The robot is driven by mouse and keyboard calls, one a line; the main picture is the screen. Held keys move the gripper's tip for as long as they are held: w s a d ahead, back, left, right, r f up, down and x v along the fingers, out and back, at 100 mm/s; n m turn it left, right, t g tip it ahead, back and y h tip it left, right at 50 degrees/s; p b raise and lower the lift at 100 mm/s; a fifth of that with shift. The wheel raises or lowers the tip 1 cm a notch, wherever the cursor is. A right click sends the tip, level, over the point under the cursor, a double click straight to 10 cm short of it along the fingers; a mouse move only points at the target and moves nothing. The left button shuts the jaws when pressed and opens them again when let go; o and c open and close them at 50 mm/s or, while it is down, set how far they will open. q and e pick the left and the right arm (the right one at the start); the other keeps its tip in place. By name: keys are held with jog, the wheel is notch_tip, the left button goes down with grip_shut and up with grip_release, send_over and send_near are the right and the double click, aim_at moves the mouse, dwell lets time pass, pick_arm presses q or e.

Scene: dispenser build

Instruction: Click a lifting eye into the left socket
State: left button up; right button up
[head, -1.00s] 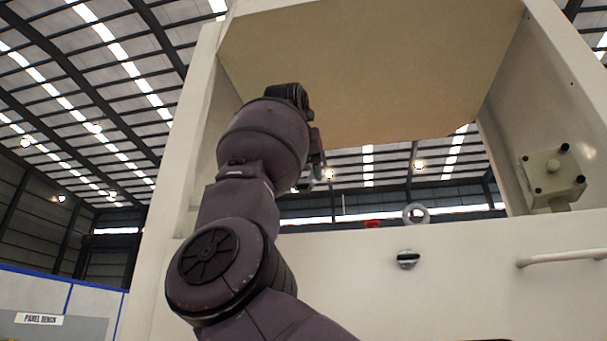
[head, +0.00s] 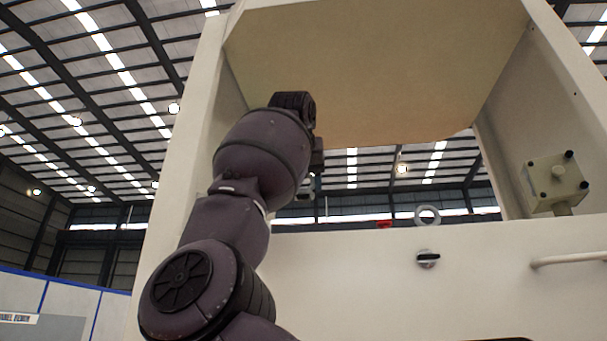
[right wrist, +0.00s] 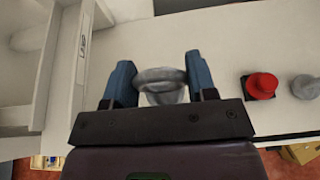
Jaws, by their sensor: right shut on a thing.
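My right gripper (right wrist: 161,88) shows in the right wrist view with its two blue fingers shut on a grey lifting eye (right wrist: 161,75). The eye is held over the pale top of the dispenser front, to the left of a red button (right wrist: 262,85). The left socket is not visible, and whether the eye's foot touches the surface cannot be told. In the head view the right gripper (head: 308,188) is small and mostly behind my wrist. A second lifting eye (head: 427,214) stands on the ledge to its right; it also shows in the right wrist view (right wrist: 305,87). My left gripper is not in view.
The cream dispenser frame has a left upright (head: 186,140) close to my arm and an overhead panel (head: 380,70) above it.

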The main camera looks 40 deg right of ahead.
aim_at(303, 202)
jog(key=shift+a+f, duration=0.1)
jog(key=shift+f, duration=2.65)
jog(key=shift+f+b, duration=1.15)
jog(key=shift+f, duration=0.15)
jog(key=shift+f, duration=0.35)
jog(key=o, duration=1.4)
jog(key=shift+o, duration=0.2)
jog(key=shift+s+a+r, duration=0.1)
jog(key=shift+s+a, duration=0.05)
jog(key=shift+v, duration=2.75)
jog(key=shift+r, duration=0.1)
